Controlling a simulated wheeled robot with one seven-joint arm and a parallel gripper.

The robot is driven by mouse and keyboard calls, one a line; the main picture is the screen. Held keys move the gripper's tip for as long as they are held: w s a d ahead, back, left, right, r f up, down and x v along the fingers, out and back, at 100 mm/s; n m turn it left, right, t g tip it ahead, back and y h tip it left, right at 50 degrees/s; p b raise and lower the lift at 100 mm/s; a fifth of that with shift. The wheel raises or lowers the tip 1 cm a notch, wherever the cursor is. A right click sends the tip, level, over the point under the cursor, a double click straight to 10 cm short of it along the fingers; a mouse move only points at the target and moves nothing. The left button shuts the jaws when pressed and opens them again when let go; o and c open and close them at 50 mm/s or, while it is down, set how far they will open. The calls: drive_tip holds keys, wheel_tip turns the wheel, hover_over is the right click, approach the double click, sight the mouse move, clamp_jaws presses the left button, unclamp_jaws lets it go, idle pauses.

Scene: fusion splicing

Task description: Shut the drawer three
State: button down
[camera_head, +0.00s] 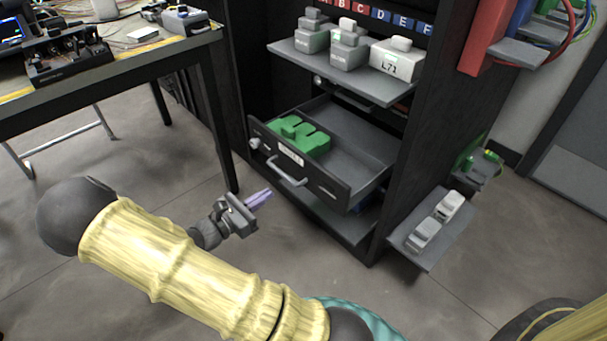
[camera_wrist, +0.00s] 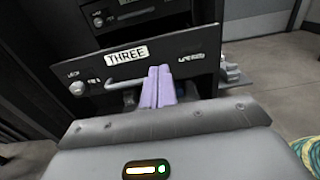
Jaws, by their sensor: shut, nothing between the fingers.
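Drawer three is a dark drawer pulled out of the black cabinet, with a green object (camera_head: 299,135) lying inside at its left. Its front (camera_head: 325,188) has a pale label, a bar handle (camera_head: 287,174) and a round lock at the left. In the wrist view the label (camera_wrist: 126,57) reads THREE, and the handle (camera_wrist: 125,84) runs below it. My gripper (camera_head: 264,194) has purple fingers, shut and empty, in front of the drawer and a little below its handle, apparently apart from it. In the wrist view the fingers (camera_wrist: 158,76) overlap the right part of the front.
A grey shelf (camera_head: 345,79) with several grey boxes juts out above the drawer. A lower side shelf (camera_head: 411,255) with small grey pieces stands at the right. A workbench (camera_head: 110,73) with equipment is at the left. The floor before the cabinet is clear.

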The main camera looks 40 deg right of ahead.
sight(312, 165)
drive_tip(key=shift+d, duration=0.15)
drive_tip(key=d+b, duration=0.2)
drive_tip(key=d, duration=0.2)
drive_tip(key=d+b, duration=0.3)
drive_tip(key=d, duration=0.1)
drive_tip(key=w+d+b, duration=0.1)
drive_tip(key=d+b, duration=0.1)
drive_tip(key=d, duration=0.2)
drive_tip(key=shift+d+f, duration=0.25)
drive_tip(key=shift+d+r+b, duration=0.15)
drive_tip(key=shift+d+b, duration=0.35)
drive_tip(key=shift+d, duration=0.05)
drive_tip(key=shift+d+r, duration=0.1)
